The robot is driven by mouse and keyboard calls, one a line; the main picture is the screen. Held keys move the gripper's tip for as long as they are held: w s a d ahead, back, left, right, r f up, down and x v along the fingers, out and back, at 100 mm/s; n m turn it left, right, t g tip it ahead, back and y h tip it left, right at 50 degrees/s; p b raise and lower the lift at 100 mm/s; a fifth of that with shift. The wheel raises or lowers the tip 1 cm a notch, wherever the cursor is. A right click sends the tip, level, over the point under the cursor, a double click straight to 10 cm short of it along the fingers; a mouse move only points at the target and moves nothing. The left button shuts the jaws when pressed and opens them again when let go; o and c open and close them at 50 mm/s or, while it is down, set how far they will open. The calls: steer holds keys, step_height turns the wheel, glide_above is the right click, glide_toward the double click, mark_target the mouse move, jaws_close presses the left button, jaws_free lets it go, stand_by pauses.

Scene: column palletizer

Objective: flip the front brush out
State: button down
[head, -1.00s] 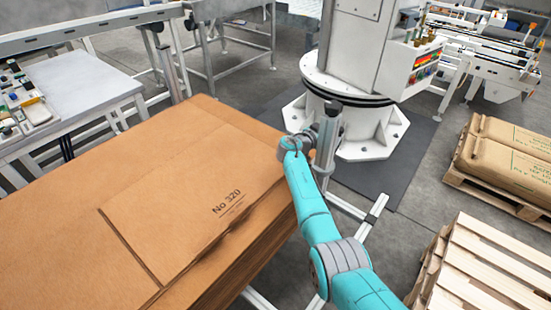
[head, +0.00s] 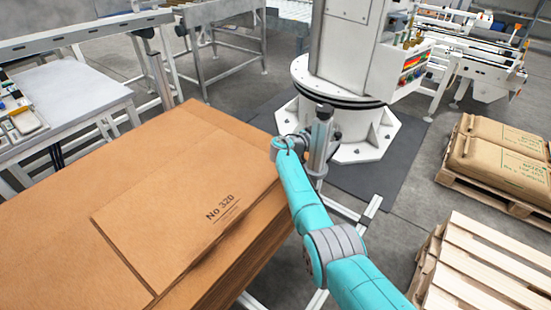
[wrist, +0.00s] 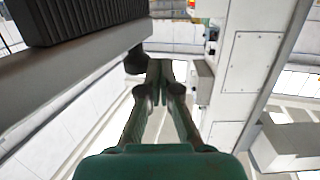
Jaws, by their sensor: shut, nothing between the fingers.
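In the wrist view my gripper (wrist: 160,75) points away from the camera with its two fingers together and nothing between them. A black ribbed block (wrist: 80,18), which may be the front brush, lies along a grey bar (wrist: 75,75) at the upper left. A dark round knob (wrist: 136,60) is at the bar's end, close beside the fingertips. I cannot tell whether they touch. In the head view my teal arm reaches up to a grey upright post with a dark top (head: 322,135). The fingers cannot be made out there, and no brush can be clearly identified.
A stack of brown cardboard (head: 160,200) fills the left, close to my arm. The white column base (head: 345,105) stands behind the post. A wooden pallet (head: 485,265) and a pallet of brown sacks (head: 500,155) are on the right. Grey floor shows between them.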

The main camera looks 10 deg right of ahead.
steer(key=v, duration=1.2)
steer(key=shift+f, duration=0.1)
